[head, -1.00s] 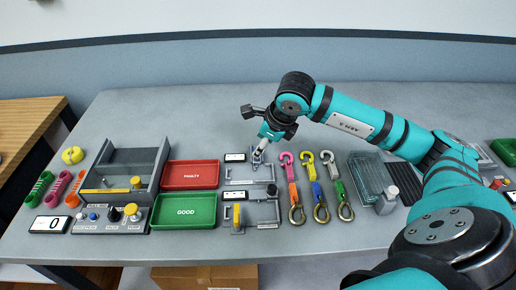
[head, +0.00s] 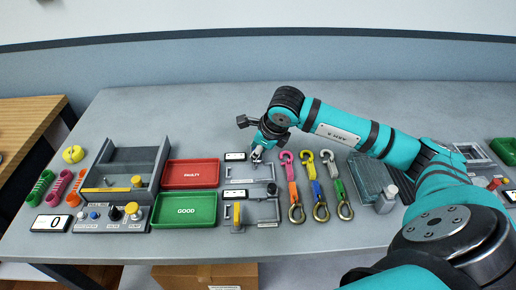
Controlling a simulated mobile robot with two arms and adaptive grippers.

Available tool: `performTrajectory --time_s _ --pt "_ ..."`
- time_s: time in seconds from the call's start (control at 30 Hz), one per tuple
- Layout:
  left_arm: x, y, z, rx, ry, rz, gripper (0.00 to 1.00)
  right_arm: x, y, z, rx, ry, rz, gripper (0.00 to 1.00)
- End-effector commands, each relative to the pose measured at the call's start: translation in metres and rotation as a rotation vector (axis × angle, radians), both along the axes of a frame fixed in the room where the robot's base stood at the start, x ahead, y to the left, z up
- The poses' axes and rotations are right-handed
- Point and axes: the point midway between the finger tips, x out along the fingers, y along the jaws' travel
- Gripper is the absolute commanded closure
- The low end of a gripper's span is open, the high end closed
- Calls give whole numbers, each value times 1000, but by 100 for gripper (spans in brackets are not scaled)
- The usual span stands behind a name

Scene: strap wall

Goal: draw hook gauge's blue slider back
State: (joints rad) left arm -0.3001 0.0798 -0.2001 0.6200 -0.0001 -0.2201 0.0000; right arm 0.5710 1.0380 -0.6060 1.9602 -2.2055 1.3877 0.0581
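Two grey gauge fixtures lie one behind the other at mid-table. The back gauge (head: 249,181) is a flat bracket frame beneath my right gripper. The front gauge (head: 268,212) carries a yellow block (head: 237,214). I cannot make out a blue slider on either one; my gripper covers the far part of the back gauge. My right gripper (head: 256,154) points down at the back gauge's far end. Its fingers are too small to tell whether they are open, shut or touching anything. My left gripper is out of view.
Red (head: 190,174) and green (head: 184,210) trays lie left of the gauges. Several hooked straps, including a pink one (head: 291,180), lie close on the right. A control box (head: 111,218) and counter display (head: 50,224) stand farther left. The table behind is clear.

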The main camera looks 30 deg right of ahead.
Motion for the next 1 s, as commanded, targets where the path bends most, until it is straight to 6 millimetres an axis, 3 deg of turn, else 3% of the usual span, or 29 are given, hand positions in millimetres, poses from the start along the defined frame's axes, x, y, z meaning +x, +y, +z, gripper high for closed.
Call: performTrajectory --time_s 0.33,0.6,0.87,0.9,1.0 --pt "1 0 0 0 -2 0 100 1 -1 0 -1 -1 -1 100" --pt "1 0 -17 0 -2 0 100 26 -16 -1 -2 -4 -2 100" --pt "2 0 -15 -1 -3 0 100 27 -18 2 -4 -7 -3 100" --pt "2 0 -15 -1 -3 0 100 27 -18 2 -4 -7 -3 76" --pt "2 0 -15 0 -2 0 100 27 -18 2 -4 -7 -3 63"
